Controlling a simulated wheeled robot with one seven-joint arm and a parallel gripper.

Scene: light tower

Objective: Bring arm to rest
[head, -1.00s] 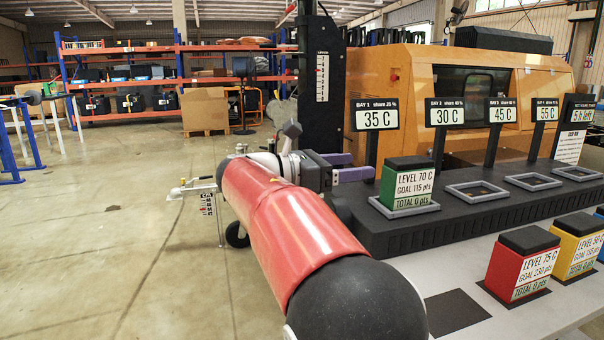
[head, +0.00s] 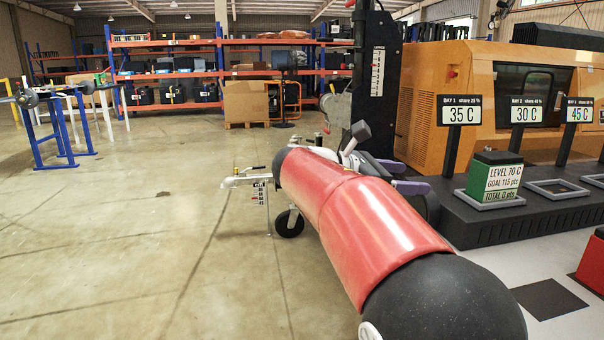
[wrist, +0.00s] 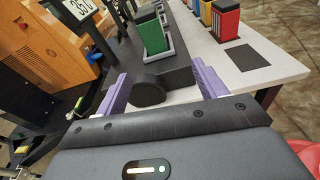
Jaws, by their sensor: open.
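My gripper (head: 402,176) is at the end of my red arm, left of the bay row in the head view. In the wrist view my gripper (wrist: 160,88) has its two purple fingers wide apart, with nothing between them. A green block with a black top (head: 494,176), marked LEVEL 70 C, stands upright in the grey frame under the 35 C sign; it also shows beyond the fingers in the wrist view (wrist: 152,32). The gripper is apart from the block.
The black bay platform (head: 480,232) has an empty frame (head: 556,190) right of the green block. A red block (head: 592,262) is at the right edge. A dark mast (head: 375,90) and a trailer jockey wheel (head: 289,222) stand near my arm.

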